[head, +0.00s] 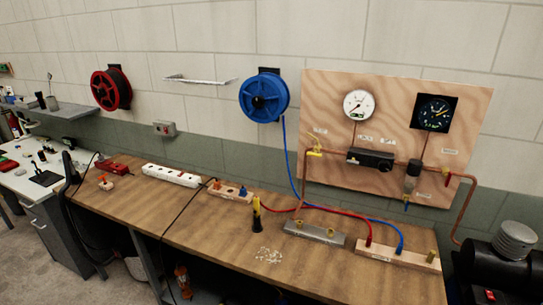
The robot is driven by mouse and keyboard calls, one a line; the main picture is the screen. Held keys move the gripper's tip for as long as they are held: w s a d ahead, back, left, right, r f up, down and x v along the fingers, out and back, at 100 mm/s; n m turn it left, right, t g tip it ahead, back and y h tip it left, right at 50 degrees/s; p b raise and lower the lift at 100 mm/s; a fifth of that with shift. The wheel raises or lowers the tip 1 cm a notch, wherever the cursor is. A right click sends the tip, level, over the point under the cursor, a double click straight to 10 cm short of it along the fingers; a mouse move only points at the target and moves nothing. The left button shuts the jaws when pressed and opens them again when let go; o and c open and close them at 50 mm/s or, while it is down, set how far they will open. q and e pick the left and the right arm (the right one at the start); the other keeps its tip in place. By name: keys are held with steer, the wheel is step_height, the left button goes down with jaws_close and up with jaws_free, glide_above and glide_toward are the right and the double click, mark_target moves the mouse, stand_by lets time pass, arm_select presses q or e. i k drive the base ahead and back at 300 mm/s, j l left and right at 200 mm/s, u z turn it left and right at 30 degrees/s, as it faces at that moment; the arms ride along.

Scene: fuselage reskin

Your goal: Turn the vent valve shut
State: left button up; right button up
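A plywood panel (325,95) on the wall carries copper piping with several small valves. A yellow-handled valve (314,152) sits on the pipe at the panel's left. A red-handled valve (446,176) sits at the right, and a small blue handle (406,205) hangs below the filter unit (411,182). The labels are too small to read, so I cannot tell which one is the vent valve or how far any is turned. A white gauge (359,105) and a black gauge (434,113) are above the piping. Neither gripper is in view.
The wooden bench (210,235) below holds a metal manifold (314,234), a wooden block (398,250) with red and blue hoses, a yellow-black tool (256,214) and a power strip (171,175). A blue reel (264,96) hangs left of the panel. A black machine (497,268) stands at right.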

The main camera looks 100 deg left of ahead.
mark_target(313, 154)
steer(key=u, duration=2.85)
